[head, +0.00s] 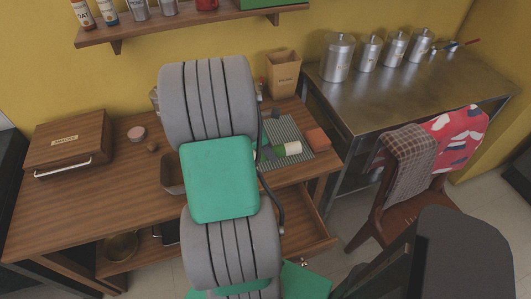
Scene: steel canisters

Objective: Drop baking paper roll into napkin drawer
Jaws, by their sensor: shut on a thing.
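My grey-and-green arm rises through the middle of the head view and hides part of the table. My gripper is hidden behind it, so its hold cannot be seen. A white and green cylinder (288,149), possibly the baking paper roll, shows over the striped mat beside my arm. Its left end meets dark and green shapes that I cannot make out. A wooden drawer (312,238) stands pulled out under the right part of the table, partly hidden by my arm. I cannot read a napkin label on it.
Steel canisters (338,58) stand on the metal table (400,90). A chair (395,207) with cloths stands at the right.

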